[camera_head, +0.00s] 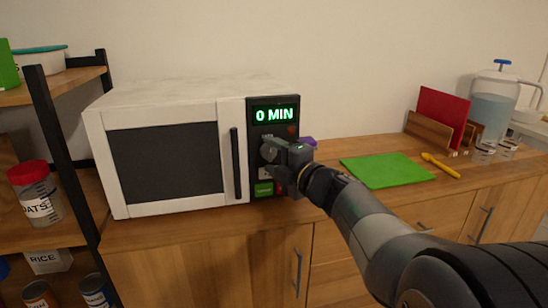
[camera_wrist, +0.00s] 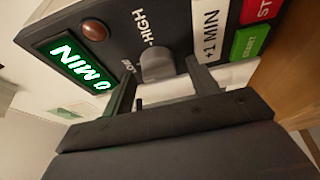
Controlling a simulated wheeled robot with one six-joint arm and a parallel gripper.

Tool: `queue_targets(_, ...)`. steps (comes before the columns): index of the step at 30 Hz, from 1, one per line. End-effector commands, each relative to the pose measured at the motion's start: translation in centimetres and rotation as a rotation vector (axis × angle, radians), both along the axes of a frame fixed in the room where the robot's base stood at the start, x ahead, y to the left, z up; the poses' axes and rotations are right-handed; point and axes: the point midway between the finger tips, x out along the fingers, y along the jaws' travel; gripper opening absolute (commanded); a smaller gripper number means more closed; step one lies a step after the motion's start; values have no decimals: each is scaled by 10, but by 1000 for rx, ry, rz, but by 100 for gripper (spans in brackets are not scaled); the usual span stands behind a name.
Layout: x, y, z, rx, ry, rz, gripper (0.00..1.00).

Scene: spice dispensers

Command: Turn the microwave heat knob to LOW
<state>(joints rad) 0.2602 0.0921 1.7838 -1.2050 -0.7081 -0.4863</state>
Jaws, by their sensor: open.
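The white microwave (camera_head: 180,90) stands on the wooden counter with its door shut. Its dark control panel (camera_head: 285,130) is at the right and its display reads 0 MIN. The grey heat knob (camera_wrist: 157,65) shows in the wrist view, between a HIGH label and a partly hidden label that seems to read LOW. Which way the knob points is hard to tell. My gripper (camera_head: 268,153) is in front of the panel and hides the knob in the head view. In the wrist view my gripper (camera_wrist: 160,82) is open, with its fingers near the knob's two sides; contact cannot be told.
A +1 MIN button (camera_wrist: 210,30), a green START button (camera_wrist: 249,43) and a red STOP button (camera_wrist: 262,8) lie beside the knob. A red light (camera_wrist: 94,31) is on its other side. A green mat (camera_head: 385,170) and a yellow utensil (camera_head: 441,166) lie right on the counter.

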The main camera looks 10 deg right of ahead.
Motion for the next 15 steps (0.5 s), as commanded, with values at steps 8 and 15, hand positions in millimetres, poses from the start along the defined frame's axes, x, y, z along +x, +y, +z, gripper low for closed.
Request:
queue_targets(8, -16, -8, 2, -1, -1, -3, 56)
queue_targets(15, -61, -27, 3, -1, -1, -6, 56)
